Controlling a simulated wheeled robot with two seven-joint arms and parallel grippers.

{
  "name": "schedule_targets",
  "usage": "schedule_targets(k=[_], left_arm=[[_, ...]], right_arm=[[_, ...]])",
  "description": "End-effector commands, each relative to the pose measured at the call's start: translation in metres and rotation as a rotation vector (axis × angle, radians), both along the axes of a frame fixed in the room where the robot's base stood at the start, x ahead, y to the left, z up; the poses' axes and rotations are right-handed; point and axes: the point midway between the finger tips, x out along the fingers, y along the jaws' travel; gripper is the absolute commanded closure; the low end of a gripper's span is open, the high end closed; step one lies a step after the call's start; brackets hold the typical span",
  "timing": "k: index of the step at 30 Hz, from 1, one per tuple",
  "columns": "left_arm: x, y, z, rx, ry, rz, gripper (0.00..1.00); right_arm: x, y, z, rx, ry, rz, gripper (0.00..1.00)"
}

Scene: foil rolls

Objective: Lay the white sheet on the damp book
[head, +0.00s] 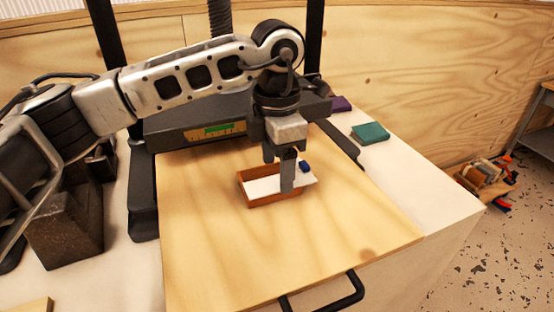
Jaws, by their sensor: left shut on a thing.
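The white sheet (263,185) lies in or over a shallow brown wooden tray (268,201) on the light wooden board, and its right end reaches out past my fingers. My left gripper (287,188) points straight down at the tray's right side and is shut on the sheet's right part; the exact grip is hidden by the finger. A teal book (370,133) lies flat on the white top at the back right. A purple book (341,104) lies further back, partly hidden. I cannot tell which book is damp. My right gripper is out of view.
A dark press with a green display (218,130) stands just behind the board. A small blue thing (305,166) is beside my fingers. A dark block (65,228) stands at the left. The board's front and right are clear, with a black handle (330,297) at the front edge.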

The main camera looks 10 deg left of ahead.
Motion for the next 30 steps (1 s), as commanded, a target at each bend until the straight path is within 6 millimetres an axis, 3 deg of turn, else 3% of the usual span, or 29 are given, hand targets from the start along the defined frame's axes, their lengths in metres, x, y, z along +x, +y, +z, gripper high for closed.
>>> schedule_targets(k=[11,12,13,14,25,30], left_arm=[[0.0,0.0,-0.006,-0.002,-0.001,0.001,0.55],[0.0,0.0,-0.004,-0.001,-0.002,0.001,0.23],[0.0,0.0,-0.004,-0.002,-0.001,0.001,0.14],[0.0,0.0,-0.004,-0.002,-0.001,0.001,0.12],[0.0,0.0,0.003,-0.002,-0.003,0.001,0.12],[0.001,0.0,0.031,-0.004,-0.007,0.002,0.12]], right_arm=[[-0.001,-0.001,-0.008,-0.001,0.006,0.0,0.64],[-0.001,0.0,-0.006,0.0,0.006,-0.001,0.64],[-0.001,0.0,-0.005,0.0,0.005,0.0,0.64],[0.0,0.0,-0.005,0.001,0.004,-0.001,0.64],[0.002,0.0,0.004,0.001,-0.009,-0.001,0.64],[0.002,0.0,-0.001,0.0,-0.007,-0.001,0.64]])
